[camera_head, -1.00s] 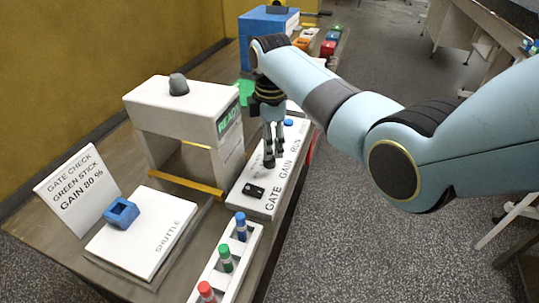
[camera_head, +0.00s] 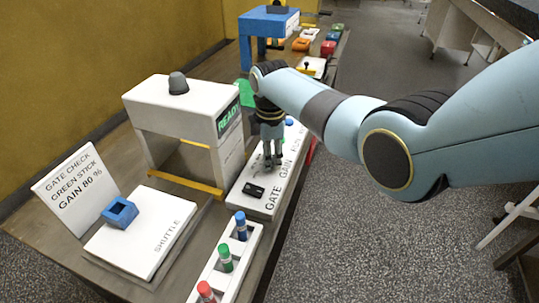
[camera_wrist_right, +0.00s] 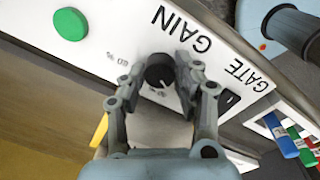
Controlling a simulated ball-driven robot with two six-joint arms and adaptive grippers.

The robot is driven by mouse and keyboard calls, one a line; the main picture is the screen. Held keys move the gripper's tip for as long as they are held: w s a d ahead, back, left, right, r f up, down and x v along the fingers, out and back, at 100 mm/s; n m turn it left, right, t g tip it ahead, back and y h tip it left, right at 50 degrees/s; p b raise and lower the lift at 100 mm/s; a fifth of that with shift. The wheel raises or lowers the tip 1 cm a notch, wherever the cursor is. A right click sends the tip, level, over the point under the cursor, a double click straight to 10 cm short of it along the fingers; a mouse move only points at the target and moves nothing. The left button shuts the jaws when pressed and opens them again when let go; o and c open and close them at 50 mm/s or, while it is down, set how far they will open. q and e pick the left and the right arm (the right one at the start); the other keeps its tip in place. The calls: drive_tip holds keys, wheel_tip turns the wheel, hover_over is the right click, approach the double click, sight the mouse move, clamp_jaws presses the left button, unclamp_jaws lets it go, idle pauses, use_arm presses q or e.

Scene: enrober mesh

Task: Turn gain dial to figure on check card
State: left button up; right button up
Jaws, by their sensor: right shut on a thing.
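The check card (camera_head: 78,187) stands at the left and reads GATE CHECK, GREEN STICK, GAIN 80 %. The black gain dial (camera_wrist_right: 160,72) sits on the white control panel (camera_head: 262,204), beside the word GAIN. My right gripper (camera_head: 272,164) points down over the panel and hides the dial in the head view. In the right wrist view its fingers (camera_wrist_right: 160,84) stand on both sides of the dial, shut on it. Small figures are printed near the dial, too small to read surely. My left gripper is out of view.
A black gate switch (camera_head: 254,190) is close by on the panel, and a green button (camera_wrist_right: 70,23) lies past the dial. The white machine (camera_head: 178,112) shows READY. A shuttle plate (camera_head: 150,250) with a blue holder (camera_head: 121,212) and a stick rack (camera_head: 215,278) stand in front.

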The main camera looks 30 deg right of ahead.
clamp_jaws()
